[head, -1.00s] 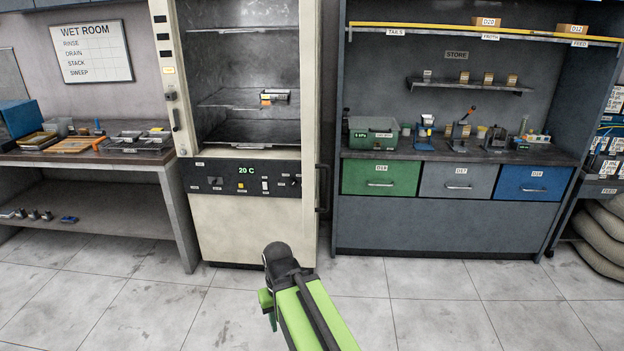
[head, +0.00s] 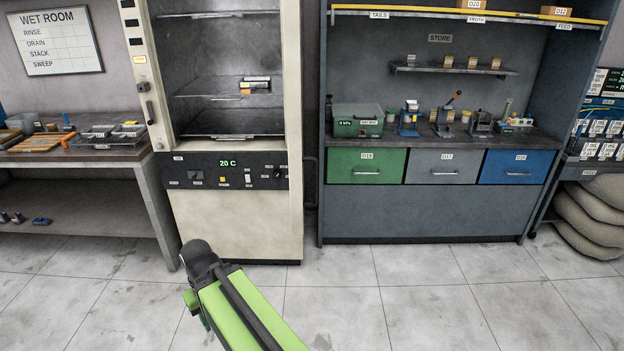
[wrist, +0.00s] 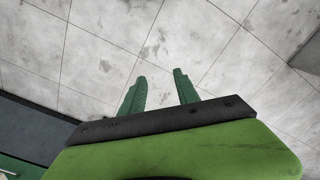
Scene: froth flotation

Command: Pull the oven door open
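The oven (head: 238,222) is a tall cream cabinet left of the middle in the head view, with a dark control panel (head: 222,171) reading 20 C. Above the panel, wire shelves and a small item show inside. I cannot tell whether a clear pane covers them. A vertical handle (head: 147,108) is on the cream left upright of the front.
A bench (head: 90,155) with trays stands left of the oven. A grey storage unit (head: 420,215) with green, grey and blue drawers stands to its right. Sacks (head: 590,215) lie at the far right. The tiled floor (head: 430,300) in front is clear.

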